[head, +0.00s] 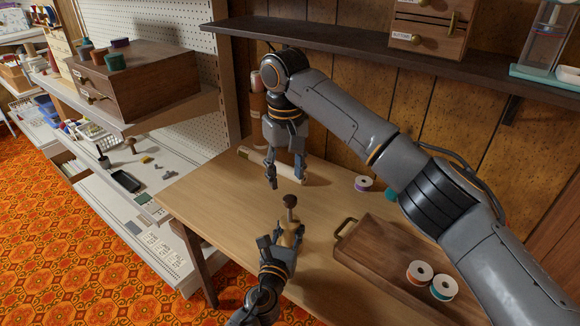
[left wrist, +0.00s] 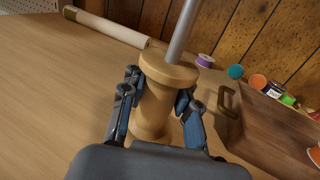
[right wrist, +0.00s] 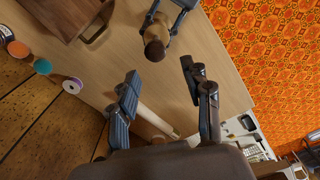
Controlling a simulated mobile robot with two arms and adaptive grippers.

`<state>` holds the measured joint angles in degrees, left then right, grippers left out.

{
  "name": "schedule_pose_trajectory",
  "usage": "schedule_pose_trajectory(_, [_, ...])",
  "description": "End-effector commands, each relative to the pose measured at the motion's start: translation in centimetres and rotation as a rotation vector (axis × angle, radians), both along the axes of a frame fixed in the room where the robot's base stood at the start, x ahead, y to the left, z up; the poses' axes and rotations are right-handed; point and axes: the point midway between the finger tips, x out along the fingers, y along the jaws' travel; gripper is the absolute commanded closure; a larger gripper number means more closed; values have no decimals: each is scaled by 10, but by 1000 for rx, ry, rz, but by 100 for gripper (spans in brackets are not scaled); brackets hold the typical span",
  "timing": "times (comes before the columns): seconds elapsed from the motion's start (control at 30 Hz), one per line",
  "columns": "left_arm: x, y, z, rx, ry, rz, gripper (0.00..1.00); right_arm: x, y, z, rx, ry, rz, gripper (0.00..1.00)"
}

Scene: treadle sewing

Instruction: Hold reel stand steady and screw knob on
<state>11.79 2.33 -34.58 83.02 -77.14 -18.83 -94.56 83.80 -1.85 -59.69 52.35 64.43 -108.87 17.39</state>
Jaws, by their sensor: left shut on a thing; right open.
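The reel stand (left wrist: 160,105) is a turned light-wood body with a grey metal rod rising from its top. It stands on the table. My left gripper (head: 281,247) is shut around the wooden body, with a finger on each side in the left wrist view. A dark brown round knob (head: 291,200) shows at the top of the rod; how tightly it sits there cannot be told. It also shows from above in the right wrist view (right wrist: 157,42). My right gripper (head: 285,182) is open and empty, above and behind the knob, apart from it.
A wooden tray (head: 372,262) with a handle lies to the right, with two spools (head: 419,272) on it. A purple spool (head: 363,184) and a pale roll (head: 250,155) lie at the back. A dark shelf (head: 330,42) overhangs the rear. The table's left side is clear.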

Motion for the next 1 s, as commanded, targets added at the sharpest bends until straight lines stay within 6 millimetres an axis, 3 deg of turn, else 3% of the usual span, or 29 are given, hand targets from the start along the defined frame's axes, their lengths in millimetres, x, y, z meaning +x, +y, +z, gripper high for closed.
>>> schedule_pose_trajectory(0.2, [0, 0, 0, 0, 0, 0, 100, 0, -4, 8, -10, 6, 418, 51])
schedule_pose_trajectory(0.4, [0, 0, 0, 0, 0, 0, 100, 0, -7, 11, -9, 15, 686, 51])
schedule_pose_trajectory(0.6, [0, 0, 0, 0, 0, 0, 100, 0, -8, 12, -4, 19, 795, 51])
schedule_pose_trajectory(1.0, [0, 0, 0, 0, 0, 0, 100, 0, -8, 10, -5, 19, 803, 51])
